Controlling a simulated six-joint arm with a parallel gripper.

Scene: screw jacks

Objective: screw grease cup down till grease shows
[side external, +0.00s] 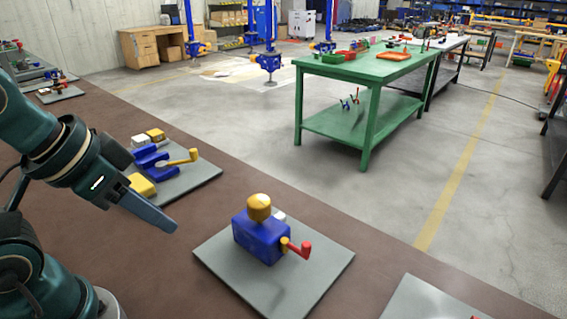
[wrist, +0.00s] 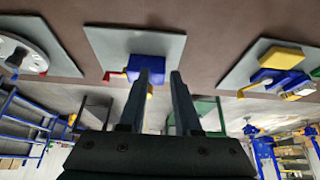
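The grease cup (side external: 259,207) is a rounded yellow cap standing on top of a blue block (side external: 262,241). In the wrist view the blue block (wrist: 147,66) is partly hidden behind a finger, and a bit of the yellow cup (wrist: 150,90) shows between the fingers. A short yellow stub with a red end (side external: 304,250) sticks out of the block's right side. A small white piece sits behind the cup. I cannot make out any grease. My gripper (side external: 174,228) is left of the block and apart from it; the wrist view shows its fingers (wrist: 160,73) apart and empty.
The block stands on a grey plate (side external: 309,277). Another plate (side external: 187,189) to the left bears a blue vise-like device with a yellow handle. A further plate (side external: 426,301) lies at lower right. In the wrist view a grey wheel (wrist: 22,50) shows at left. Brown table lies bare between plates.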

